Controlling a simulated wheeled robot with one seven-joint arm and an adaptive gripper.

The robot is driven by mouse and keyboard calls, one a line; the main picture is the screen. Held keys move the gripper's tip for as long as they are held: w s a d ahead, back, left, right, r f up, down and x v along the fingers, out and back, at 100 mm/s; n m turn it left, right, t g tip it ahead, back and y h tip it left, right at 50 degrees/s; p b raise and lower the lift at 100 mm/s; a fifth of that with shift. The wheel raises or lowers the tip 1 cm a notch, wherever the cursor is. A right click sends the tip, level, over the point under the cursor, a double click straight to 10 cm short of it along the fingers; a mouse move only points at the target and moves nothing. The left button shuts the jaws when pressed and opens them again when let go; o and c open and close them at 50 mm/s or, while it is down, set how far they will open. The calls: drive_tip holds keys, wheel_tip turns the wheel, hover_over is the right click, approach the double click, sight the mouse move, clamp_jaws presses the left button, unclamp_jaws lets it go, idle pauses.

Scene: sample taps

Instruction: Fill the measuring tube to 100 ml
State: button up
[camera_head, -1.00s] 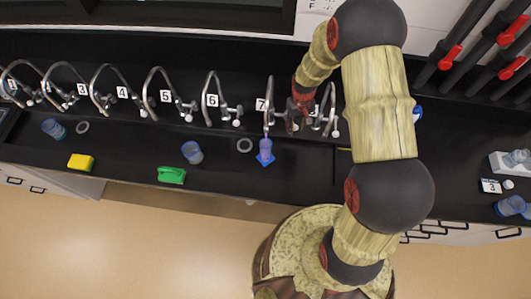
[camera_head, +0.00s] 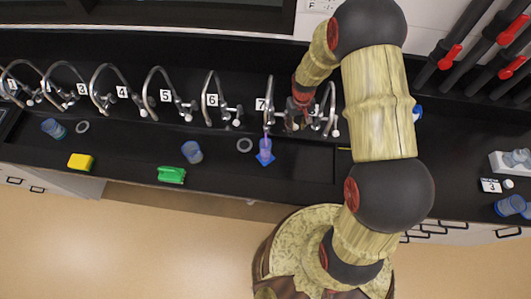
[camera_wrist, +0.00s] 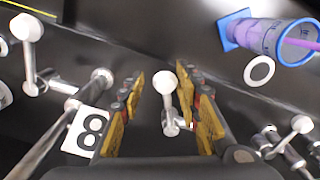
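The measuring tube (camera_head: 265,150) is clear with a blue base and stands under the spout of tap 7 (camera_head: 268,100). In the wrist view, the tube (camera_wrist: 270,38) is at the top right, with a purple stream or column inside it. Its liquid level and scale cannot be read. My gripper (camera_head: 297,118) is just right of tap 7's spout, partly hidden by my arm. In the wrist view, my gripper (camera_wrist: 161,95) is open, its fingers on either side of a white-ended tap handle (camera_wrist: 165,84), with gaps visible on both sides.
Tap label 8 (camera_wrist: 90,131) is beside my left finger, near another white handle (camera_wrist: 27,28). A grey ring (camera_head: 245,145) lies left of the tube. A blue cup (camera_head: 192,152), green object (camera_head: 171,175) and yellow sponge (camera_head: 81,161) stand further left on the black bench.

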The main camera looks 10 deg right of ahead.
idle(0.4)
drive_tip(key=shift+s+a, duration=0.1)
drive_tip(key=shift+a, duration=1.45)
idle(0.6)
drive_tip(key=shift+a+b, duration=0.3)
drive_tip(key=shift+a, duration=0.25)
wheel_tip(320, 180, up, 7)
drive_tip(key=p, duration=0.3)
drive_tip(key=shift+p, duration=0.4)
idle(0.5)
